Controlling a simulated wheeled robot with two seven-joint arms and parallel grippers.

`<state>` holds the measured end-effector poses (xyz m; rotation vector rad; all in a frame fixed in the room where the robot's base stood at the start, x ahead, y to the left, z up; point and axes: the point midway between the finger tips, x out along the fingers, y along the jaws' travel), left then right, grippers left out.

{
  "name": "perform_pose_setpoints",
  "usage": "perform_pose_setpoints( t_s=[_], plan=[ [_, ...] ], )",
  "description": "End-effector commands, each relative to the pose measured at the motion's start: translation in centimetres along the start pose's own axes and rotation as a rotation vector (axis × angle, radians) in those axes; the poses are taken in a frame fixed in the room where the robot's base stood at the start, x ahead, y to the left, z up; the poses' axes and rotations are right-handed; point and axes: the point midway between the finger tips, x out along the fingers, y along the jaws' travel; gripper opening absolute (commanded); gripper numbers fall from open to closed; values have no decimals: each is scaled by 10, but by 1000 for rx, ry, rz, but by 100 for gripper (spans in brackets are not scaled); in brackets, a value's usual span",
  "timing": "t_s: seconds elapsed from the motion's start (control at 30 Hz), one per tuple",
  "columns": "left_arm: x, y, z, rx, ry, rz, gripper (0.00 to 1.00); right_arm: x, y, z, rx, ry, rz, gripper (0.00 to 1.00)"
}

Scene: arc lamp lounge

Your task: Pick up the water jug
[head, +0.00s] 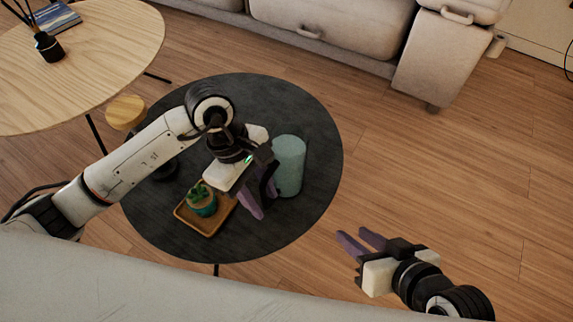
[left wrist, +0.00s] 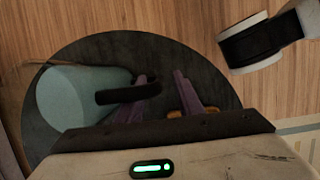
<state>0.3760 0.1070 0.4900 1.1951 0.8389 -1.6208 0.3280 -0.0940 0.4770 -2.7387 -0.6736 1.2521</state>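The water jug (head: 289,165) is a pale teal cylinder standing upright on the round dark table. It also shows in the left wrist view (left wrist: 72,100), with a dark handle pointing toward my left gripper (left wrist: 162,98). In the head view my left gripper (head: 263,204) is just left of the jug, fingers pointing down. Its purple fingers are apart. The handle overlaps one finger in the left wrist view; I cannot tell if they touch. My right gripper (head: 361,240) is off the table at the lower right, open and empty.
A small potted plant (head: 201,201) sits on a wooden tray (head: 187,220) close to my left gripper. The dark table (head: 320,120) is clear right of the jug. A light wooden table (head: 110,75) stands at upper left, a stool (head: 126,112) beside it, a sofa (head: 335,35) behind.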

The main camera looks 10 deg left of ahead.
Motion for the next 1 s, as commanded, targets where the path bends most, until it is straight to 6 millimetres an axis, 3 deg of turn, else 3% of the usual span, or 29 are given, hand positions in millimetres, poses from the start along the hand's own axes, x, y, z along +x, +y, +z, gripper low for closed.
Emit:
perform_pose_setpoints(
  t_s=[0.1,0.3,1.0],
  plan=[
    [0,0,0,0,0,0,30,0,0,0,0,0,0,31],
    [-1,0,0,0,0,0,0,0,0,0,-1,0,1,31],
    [-1,0,0,0,0,0,0,-1,0,2,1,-5,1,31]
  ],
)
